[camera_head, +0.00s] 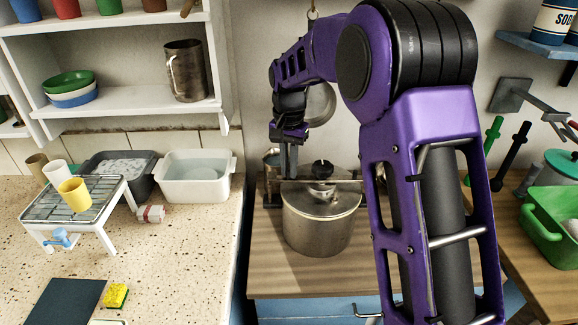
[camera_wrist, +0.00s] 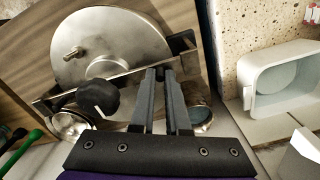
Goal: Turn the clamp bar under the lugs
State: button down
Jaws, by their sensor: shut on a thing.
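A round metal pot (camera_head: 318,226) stands on the wooden counter with its lid on. A thin metal clamp bar (camera_head: 345,181) lies across the lid, with a black knob (camera_head: 322,169) at its middle. In the wrist view the bar (camera_wrist: 128,73) runs diagonally beside the knob (camera_wrist: 99,98). Dark lugs show at the rim, one at upper right (camera_wrist: 183,42) and one at lower left (camera_wrist: 60,102). I cannot tell whether the bar's ends are under them. My gripper (camera_head: 289,174) points down at the pot's left side, shut on the bar near one end; its fingertips (camera_wrist: 160,73) show there.
A metal vessel (camera_wrist: 199,114) stands close beside the pot near my fingers. A white basin (camera_head: 195,177) and a white rack (camera_head: 70,208) with cups are on the speckled counter at left. A green tub (camera_head: 545,226) is at right. Shelves hang above left.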

jog(key=c, duration=0.9)
grip_release()
notch_tip(320, 180, up, 18)
jog(key=shift+f+p, duration=0.25)
jog(key=shift+p, duration=0.1)
